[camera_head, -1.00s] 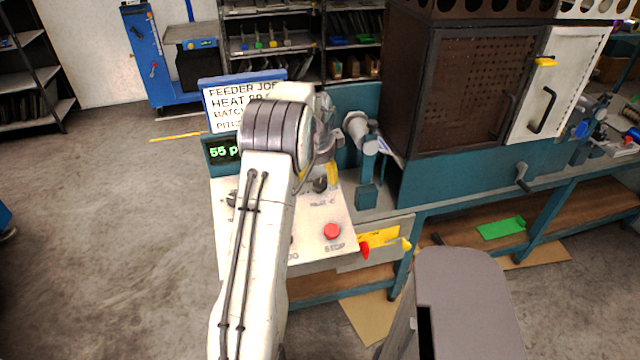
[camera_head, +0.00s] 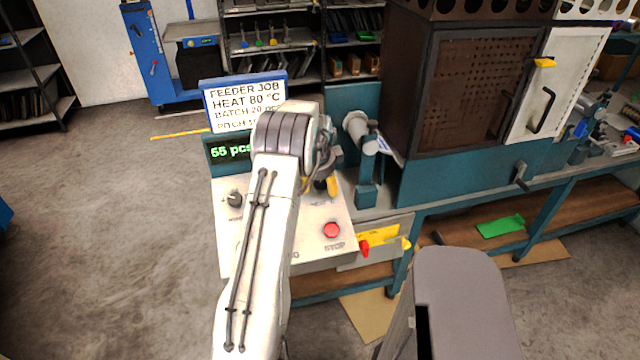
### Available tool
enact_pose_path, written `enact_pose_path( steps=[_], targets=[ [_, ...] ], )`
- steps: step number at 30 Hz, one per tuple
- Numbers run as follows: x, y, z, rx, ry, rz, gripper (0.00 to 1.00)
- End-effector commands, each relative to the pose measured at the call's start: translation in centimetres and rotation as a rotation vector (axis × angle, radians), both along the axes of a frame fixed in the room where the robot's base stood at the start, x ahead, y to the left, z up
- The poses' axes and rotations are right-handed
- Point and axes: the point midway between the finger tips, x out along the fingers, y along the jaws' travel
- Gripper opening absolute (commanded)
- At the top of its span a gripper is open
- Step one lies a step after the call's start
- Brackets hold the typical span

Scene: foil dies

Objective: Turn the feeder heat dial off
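The feeder's white control panel (camera_head: 342,218) carries a dark knob (camera_head: 235,199) at its left and a red STOP button (camera_head: 332,230) at its lower right. A second dark dial, above a partly readable label, showed at the upper right earlier; my arm now covers most or all of that spot. My gripper (camera_head: 326,182) is over this upper right part, with a yellow piece visible. Its fingers are largely hidden behind my arm, so I cannot tell whether it is open or touches the dial.
A sign (camera_head: 243,104) reads "FEEDER JOB, HEAT 80 °C". A green display (camera_head: 229,152) reads 55 pcs. A teal bench (camera_head: 470,192) with a dark oven-like cabinet (camera_head: 476,92) stands right.

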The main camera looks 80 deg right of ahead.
Motion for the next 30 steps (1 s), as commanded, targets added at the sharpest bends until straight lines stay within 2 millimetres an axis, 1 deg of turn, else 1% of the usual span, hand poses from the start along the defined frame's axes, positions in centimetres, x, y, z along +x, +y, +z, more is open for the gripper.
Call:
enact_pose_path(
  steps=[1, 2, 19, 20, 26, 30],
  targets=[
    [0.00, 0.01, 0.00, 0.000, 0.000, 0.000, 0.60],
    [0.00, 0.01, 0.01, 0.000, 0.000, 0.000, 0.58],
    [-0.02, 0.03, -0.01, 0.001, 0.000, 0.000, 0.07],
    [-0.02, 0.03, -0.02, 0.001, 0.000, 0.000, 0.05],
    [-0.03, 0.04, -0.14, 0.001, 0.002, 0.008, 0.05],
    [-0.03, 0.05, -0.61, -0.010, 0.028, 0.088, 0.05]
  ],
)
